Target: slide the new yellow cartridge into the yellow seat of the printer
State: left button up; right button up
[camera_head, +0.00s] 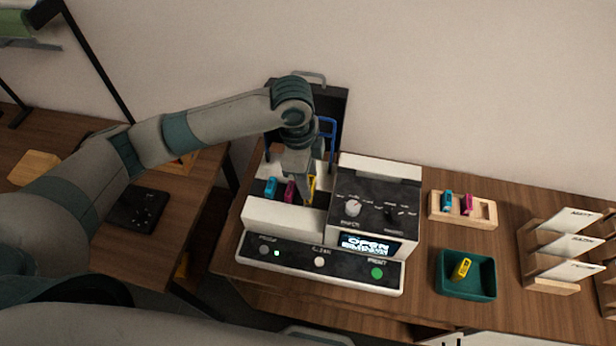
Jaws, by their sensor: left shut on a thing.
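The white and dark printer (285,213) stands open on the table; its screen reads OPEN. In its open bay a cyan cartridge (271,187) and a magenta cartridge (290,191) sit side by side. My left gripper (308,196) points down at the right end of this row, shut on a yellow cartridge (312,187). The gripper hides part of this cartridge and the yellow seat, so I cannot tell how deep it sits. A second yellow cartridge (461,268) lies in the dark green tray (467,290). My right gripper is out of view.
A wooden rack (485,217) right of the printer holds a cyan (447,201) and a magenta cartridge (467,204), with an empty place at its right. Wooden card stands (550,286) are further right. The printer's control block (375,205) rises just right of the gripper.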

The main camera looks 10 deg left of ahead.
pick_arm(q)
jog(key=shift+f, duration=0.3)
jog(key=shift+f, duration=0.85)
jog(key=shift+f+b, duration=0.35)
jog(key=shift+f, duration=0.35)
jog(key=o, duration=1.1)
